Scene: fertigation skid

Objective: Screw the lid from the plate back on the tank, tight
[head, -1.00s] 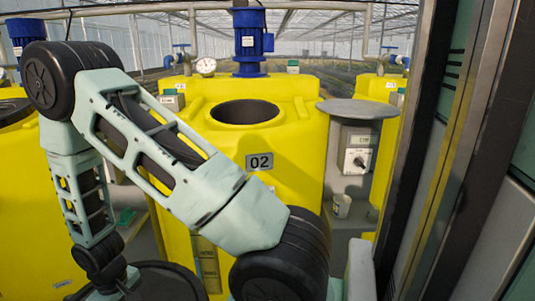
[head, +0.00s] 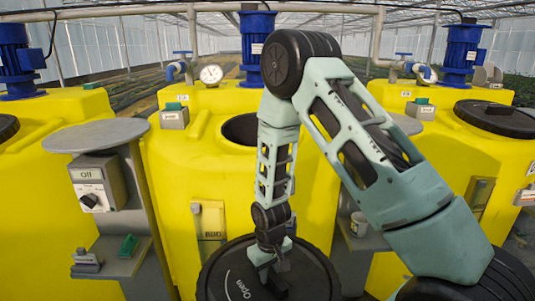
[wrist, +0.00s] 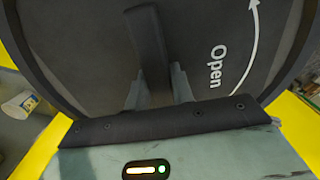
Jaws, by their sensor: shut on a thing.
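The lid (head: 312,270) is a large black disc with white "Open" lettering and an arrow. It also fills most of the wrist view (wrist: 235,85). My gripper (head: 268,263) is shut on the lid's raised bar (wrist: 148,40), with a finger on each side of it. The lid is held in front of the yellow tank (head: 175,190), low in the head view and apart from the tank's opening. The round dark opening (head: 238,130) is in the tank's top, its right part hidden behind my arm. The lid's lower part is cut off by the frame.
A round grey plate (head: 97,136) tops a post on the left, above a control box (head: 97,182) reading "Off". A blue motor (head: 257,45) and a gauge (head: 211,74) stand behind the opening. Another plate (head: 408,123) and a cup (head: 358,224) are at right.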

